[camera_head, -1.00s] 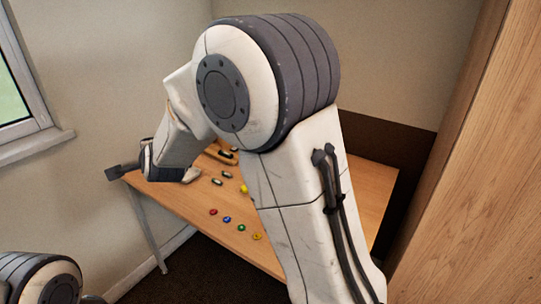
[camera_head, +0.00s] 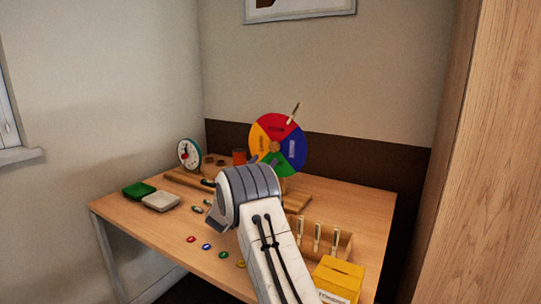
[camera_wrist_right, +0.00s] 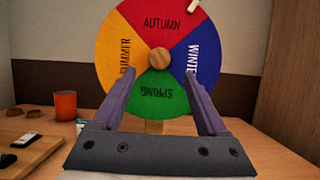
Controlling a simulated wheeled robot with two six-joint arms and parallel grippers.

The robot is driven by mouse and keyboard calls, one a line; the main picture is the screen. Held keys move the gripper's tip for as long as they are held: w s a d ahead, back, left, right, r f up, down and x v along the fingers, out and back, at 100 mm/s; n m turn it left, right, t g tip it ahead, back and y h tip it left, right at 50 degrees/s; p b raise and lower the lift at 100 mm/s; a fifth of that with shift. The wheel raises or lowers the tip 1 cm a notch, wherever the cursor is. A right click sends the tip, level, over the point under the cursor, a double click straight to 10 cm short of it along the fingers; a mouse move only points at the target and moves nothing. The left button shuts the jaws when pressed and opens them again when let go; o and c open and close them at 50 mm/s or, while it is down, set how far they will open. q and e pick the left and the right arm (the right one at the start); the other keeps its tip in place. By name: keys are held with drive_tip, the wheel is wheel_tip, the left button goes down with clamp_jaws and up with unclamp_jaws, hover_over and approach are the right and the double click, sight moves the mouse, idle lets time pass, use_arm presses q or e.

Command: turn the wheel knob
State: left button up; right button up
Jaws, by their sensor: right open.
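The season wheel (camera_head: 290,151) is a disc of red, blue, green and yellow quarters standing upright at the back of the table. It also fills the upper middle of the right wrist view (camera_wrist_right: 118,35), with AUTUMN in red at the top, WINTER at right, SPRING at the bottom and SUMMER at left. The round wooden knob (camera_wrist_right: 159,59) is at its centre and also shows in the head view (camera_head: 275,147). My right gripper (camera_wrist_right: 159,74) is open and empty, facing the wheel, its fingertips just below the knob to either side. My left gripper is out of view.
A wooden clip (camera_head: 293,113) sits on the wheel's upper rim. A yellow box (camera_head: 338,278) and a wooden rack (camera_head: 339,243) stand front right.

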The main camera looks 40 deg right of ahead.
sight(273, 150)
drive_tip(key=x, duration=0.5)
drive_tip(key=shift+w+d+r, duration=0.15)
drive_tip(key=shift+w+d, duration=0.1)
drive_tip(key=shift+d, duration=0.05)
clamp_jaws()
